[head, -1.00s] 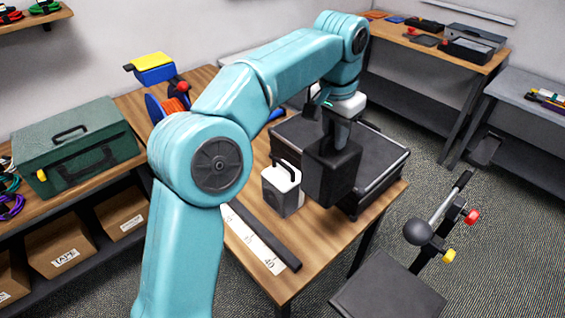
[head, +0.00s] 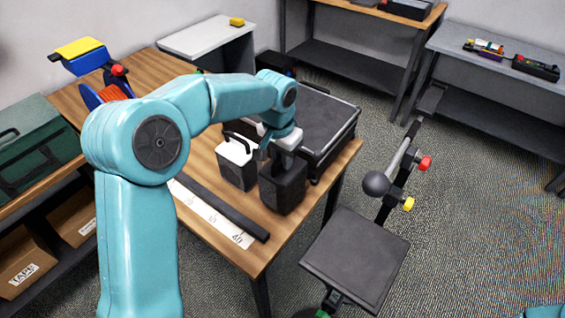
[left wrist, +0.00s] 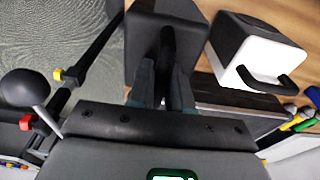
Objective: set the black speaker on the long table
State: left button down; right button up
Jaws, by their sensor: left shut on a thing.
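The black speaker (head: 283,190) hangs from my left gripper (head: 281,150) over the near right part of the long wooden table (head: 285,240). In the left wrist view, my left gripper (left wrist: 163,88) is shut on the dark handle on top of the speaker (left wrist: 143,40). The speaker looks upright, with its base at or just above the tabletop; I cannot tell whether it touches. My right gripper is out of view.
A white and dark box with a handle (head: 237,162) stands close to the left of the speaker. A large black case (head: 325,125) lies behind. A black bar (head: 222,207) and white ruler strip (head: 200,207) lie in front. A dark seat (head: 357,258) stands off the table's right side.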

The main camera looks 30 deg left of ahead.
pick_arm(q)
notch_tip(320, 180, down, 2)
jog(key=shift+f, duration=0.1)
jog(key=shift+f, duration=0.15)
jog(key=c, duration=1)
grip_release()
jog(key=shift+c, duration=0.2)
